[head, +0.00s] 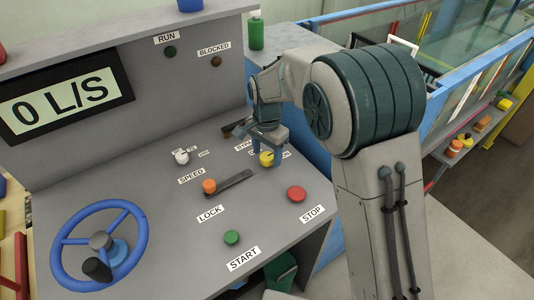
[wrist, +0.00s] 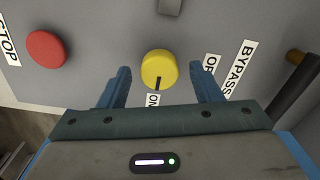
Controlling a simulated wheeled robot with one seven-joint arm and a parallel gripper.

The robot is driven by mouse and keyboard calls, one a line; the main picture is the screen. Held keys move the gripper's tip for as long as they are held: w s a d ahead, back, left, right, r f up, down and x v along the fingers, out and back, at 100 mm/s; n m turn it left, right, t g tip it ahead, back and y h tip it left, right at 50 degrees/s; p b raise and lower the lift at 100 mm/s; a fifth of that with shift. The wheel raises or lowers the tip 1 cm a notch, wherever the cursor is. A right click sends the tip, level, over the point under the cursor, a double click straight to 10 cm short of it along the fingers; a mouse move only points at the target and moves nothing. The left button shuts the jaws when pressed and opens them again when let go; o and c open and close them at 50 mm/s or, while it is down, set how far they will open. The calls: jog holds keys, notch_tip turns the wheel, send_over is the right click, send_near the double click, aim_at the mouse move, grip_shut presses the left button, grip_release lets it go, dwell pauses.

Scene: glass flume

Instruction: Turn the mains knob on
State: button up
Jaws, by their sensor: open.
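The yellow mains knob (head: 266,160) is on the sloping grey desk, left of the arm. In the wrist view the yellow knob (wrist: 158,66) has a black mark on its near edge, pointing toward the ON label (wrist: 152,101). The OFF label (wrist: 209,63) is to its right. My gripper (head: 268,150) is open over the knob. In the wrist view my gripper's blue fingers (wrist: 160,72) stand on either side of the knob, with gaps showing. Whether the fingertips are level with the knob I cannot tell.
A red STOP button (head: 296,194), a green START button (head: 232,237) and an orange-tipped LOCK lever (head: 209,186) are nearby. A BYPASS lever (wrist: 297,87) lies to the right in the wrist view. The display (head: 66,97) reads 0 L/S. A blue handwheel (head: 137,227) stands at left.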

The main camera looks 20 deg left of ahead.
aim_at(267, 156)
notch_tip(267, 156, up, 13)
dwell(0.3)
jog(key=shift+d+r, duration=0.1)
